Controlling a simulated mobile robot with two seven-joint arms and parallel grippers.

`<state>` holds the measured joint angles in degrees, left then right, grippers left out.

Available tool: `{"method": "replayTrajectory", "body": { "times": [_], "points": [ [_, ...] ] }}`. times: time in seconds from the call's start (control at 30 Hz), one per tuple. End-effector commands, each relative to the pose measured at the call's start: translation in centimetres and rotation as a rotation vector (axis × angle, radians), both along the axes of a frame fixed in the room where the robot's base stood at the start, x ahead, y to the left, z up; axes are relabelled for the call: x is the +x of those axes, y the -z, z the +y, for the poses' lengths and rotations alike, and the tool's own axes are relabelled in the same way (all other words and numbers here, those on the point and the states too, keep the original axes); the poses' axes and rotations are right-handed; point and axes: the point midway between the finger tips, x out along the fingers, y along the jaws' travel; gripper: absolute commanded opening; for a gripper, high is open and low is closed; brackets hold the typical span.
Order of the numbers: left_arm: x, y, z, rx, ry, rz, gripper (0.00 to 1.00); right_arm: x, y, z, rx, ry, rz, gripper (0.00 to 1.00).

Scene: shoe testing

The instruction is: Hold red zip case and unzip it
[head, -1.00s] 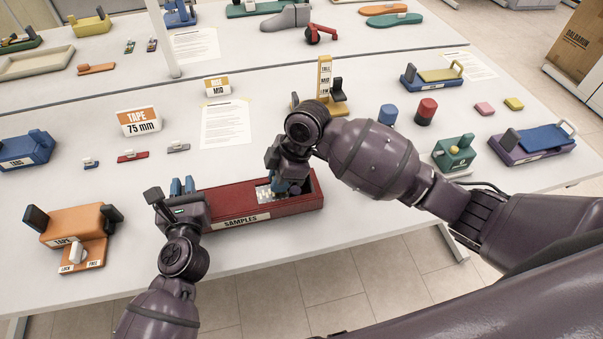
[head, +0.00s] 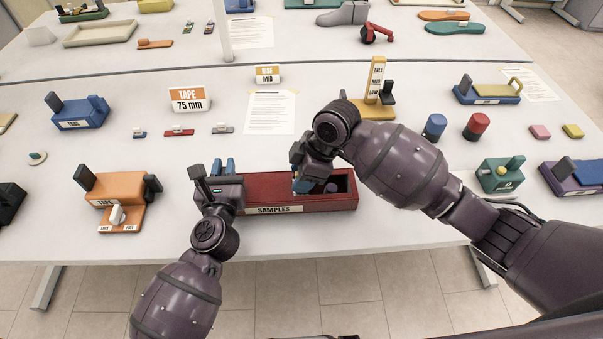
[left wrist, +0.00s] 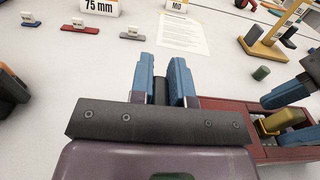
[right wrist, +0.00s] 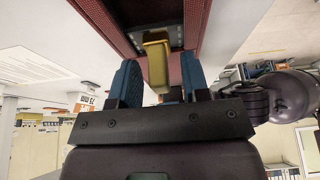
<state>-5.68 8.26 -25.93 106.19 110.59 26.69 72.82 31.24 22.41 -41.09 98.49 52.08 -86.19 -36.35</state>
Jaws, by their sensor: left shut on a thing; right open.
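The red zip case (head: 270,188), labelled SAMPLES, lies near the table's front edge. My left gripper (head: 223,168) is at its left end; in the left wrist view its blue fingers are closed on a dark upright tab (left wrist: 160,90). My right gripper (head: 303,180) is over the case's top, right of its middle. In the right wrist view its open fingers stand either side of a yellow pull (right wrist: 157,64), with gaps beside it. The pull also shows in the left wrist view (left wrist: 281,121). A dark opening with a roundish purple item (head: 332,187) shows right of this gripper.
An orange tape fixture (head: 118,187) stands left of my left gripper. A green box (head: 500,175) stands to the right. Table around the small pieces is bare.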

Motion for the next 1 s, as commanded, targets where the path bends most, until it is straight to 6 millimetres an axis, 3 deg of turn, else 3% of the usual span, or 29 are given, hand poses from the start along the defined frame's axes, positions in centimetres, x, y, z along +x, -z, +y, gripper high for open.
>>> {"method": "replayTrajectory", "body": {
  "times": [0.17, 0.7, 1.0],
  "points": [
    [0.0, 0.0, 0.0, 0.000, -0.001, 0.001, 0.00, 0.1, -1.3, -0.6, 0.000, 0.001, -0.002, 0.43],
    [0.0, 0.0, 0.1, 0.001, -0.001, 0.000, 0.00, 0.1, -9.9, -4.1, 0.000, 0.000, -0.002, 0.43],
    [0.0, 0.0, 0.1, 0.001, -0.001, 0.000, 0.00, 0.0, -11.1, -4.6, 0.001, -0.001, 0.000, 0.43]
  ]
}}
